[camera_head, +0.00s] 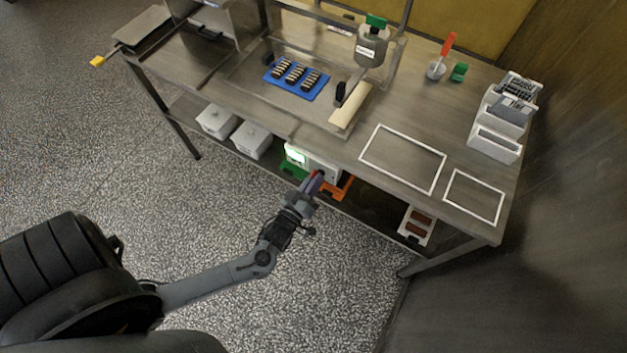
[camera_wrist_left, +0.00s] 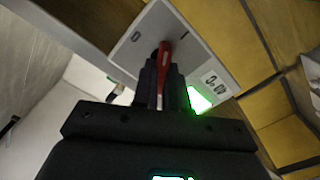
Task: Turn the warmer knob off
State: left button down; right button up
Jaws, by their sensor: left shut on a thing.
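The warmer (camera_head: 327,164) is a white box under the table's front edge, with a lit green display (camera_head: 296,155). Its panel (camera_wrist_left: 192,50) fills the upper part of the left wrist view, with a round mark on the left and a stroke mark on the right. The red knob (camera_wrist_left: 164,50) sits between my left gripper's dark fingers and points up between the two marks. My left gripper (camera_head: 316,182) is shut on the knob, and the fingers hide its sides. My right gripper is in neither view.
A green piece (camera_head: 292,171) and an orange piece (camera_head: 343,188) are beside the warmer. Two white lidded bins (camera_head: 251,140) stand on the shelf to the left. The table top (camera_head: 350,133) overhangs above; the speckled floor (camera_head: 200,220) in front is clear.

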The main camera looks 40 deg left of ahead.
pick_arm(q)
jog(key=n, duration=0.3)
jog(key=n+p, duration=0.1)
jog(key=n, duration=0.3)
jog(key=n+p, duration=0.1)
jog(key=n, duration=0.3)
jog(key=shift+a+f, duration=0.1)
jog(key=shift+f, duration=0.15)
jog(key=shift+n, duration=0.4)
jog(key=c, duration=1.2)
grip_release()
jog(key=shift+o, duration=0.2)
jog(key=shift+s+p, duration=0.1)
jog(key=shift+p, duration=0.25)
